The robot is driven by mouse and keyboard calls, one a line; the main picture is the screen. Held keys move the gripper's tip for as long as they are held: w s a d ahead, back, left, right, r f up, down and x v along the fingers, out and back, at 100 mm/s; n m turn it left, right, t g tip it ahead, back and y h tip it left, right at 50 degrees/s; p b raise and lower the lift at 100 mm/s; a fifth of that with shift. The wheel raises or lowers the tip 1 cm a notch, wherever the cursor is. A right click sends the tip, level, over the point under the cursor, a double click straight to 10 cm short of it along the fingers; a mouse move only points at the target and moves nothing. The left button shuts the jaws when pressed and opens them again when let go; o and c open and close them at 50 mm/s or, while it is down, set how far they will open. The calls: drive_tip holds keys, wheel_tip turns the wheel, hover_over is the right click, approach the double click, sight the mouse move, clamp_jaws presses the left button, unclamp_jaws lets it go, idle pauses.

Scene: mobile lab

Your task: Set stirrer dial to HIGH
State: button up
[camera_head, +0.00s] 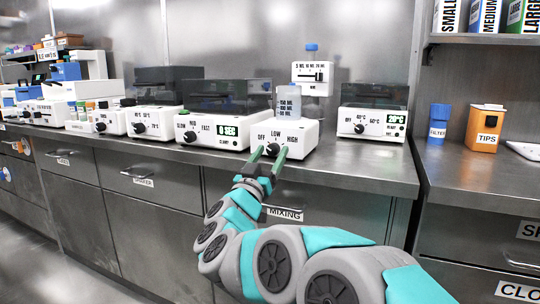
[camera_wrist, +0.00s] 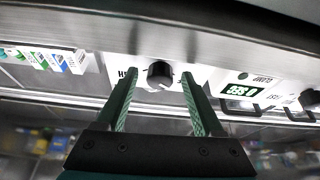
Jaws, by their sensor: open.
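The stirrer (camera_head: 299,135) is a white box on the steel bench, marked OFF, LOW and HIGH around a black dial (camera_head: 272,149) on its front. A clear beaker (camera_head: 288,103) of liquid stands on top. My gripper (camera_head: 269,156) is open in front of the stirrer, with one green finger on each side of the dial. In the wrist view, which is upside down, the dial (camera_wrist: 160,74) sits between the open fingertips (camera_wrist: 158,77). The finger on the left there partly covers the HIGH label. I cannot tell for sure which mark the dial points to.
A white device with a 0 SEC display (camera_head: 228,130) stands close on the left. A heater with a 20°C display (camera_head: 372,123) stands to the right, with some bare bench between. A blue FILTER cup (camera_head: 437,124) and orange TIPS box (camera_head: 485,128) are further right.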

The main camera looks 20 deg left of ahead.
clamp_jaws()
idle(0.4)
